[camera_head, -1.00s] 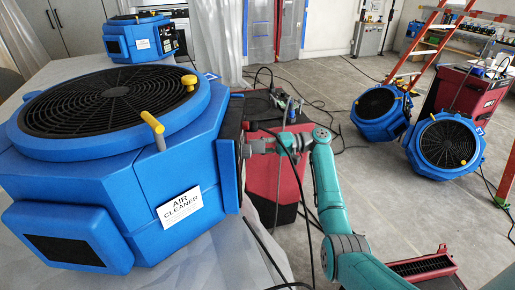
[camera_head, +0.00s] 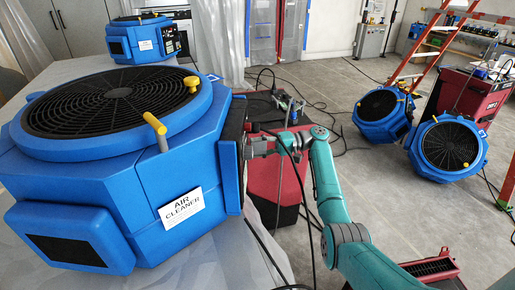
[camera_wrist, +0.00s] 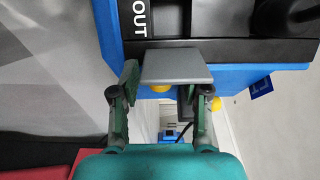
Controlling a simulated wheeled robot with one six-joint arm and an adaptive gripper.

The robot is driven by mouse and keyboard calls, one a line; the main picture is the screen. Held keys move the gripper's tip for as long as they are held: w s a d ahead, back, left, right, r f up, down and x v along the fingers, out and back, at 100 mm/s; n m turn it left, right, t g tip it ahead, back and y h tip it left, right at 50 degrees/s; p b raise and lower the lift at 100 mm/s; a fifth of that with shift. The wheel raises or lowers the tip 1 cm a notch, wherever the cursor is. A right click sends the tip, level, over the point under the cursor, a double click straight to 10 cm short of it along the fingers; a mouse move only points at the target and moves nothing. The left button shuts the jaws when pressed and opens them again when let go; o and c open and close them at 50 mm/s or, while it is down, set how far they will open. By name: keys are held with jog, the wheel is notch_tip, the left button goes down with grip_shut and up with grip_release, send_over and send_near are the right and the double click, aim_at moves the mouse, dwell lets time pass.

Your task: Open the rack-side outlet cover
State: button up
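The large blue air cleaner (camera_head: 110,150) stands on a covered table at the left. On its right side, a blue panel (camera_head: 230,172), likely the outlet cover, is seen nearly edge-on beside a dark strip (camera_head: 234,118). The wrist view shows a black face (camera_wrist: 235,50) marked OUT and a grey plate (camera_wrist: 178,66) jutting towards me. My gripper (camera_wrist: 168,82) has its fingers wide apart around the grey plate's sides. The right fingertip is partly hidden below the plate; contact is unclear. In the head view my gripper (camera_head: 250,150) is right beside the panel.
A smaller blue unit (camera_head: 143,40) stands behind on the table. A red cart (camera_head: 272,182) is close below my arm. Two blue fans (camera_head: 447,146) and an orange ladder (camera_head: 420,60) are at the right. Cables cross the floor; the grey floor (camera_head: 380,200) is partly open.

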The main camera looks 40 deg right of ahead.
jog(key=shift+d, duration=0.1)
jog(key=v, duration=1.2)
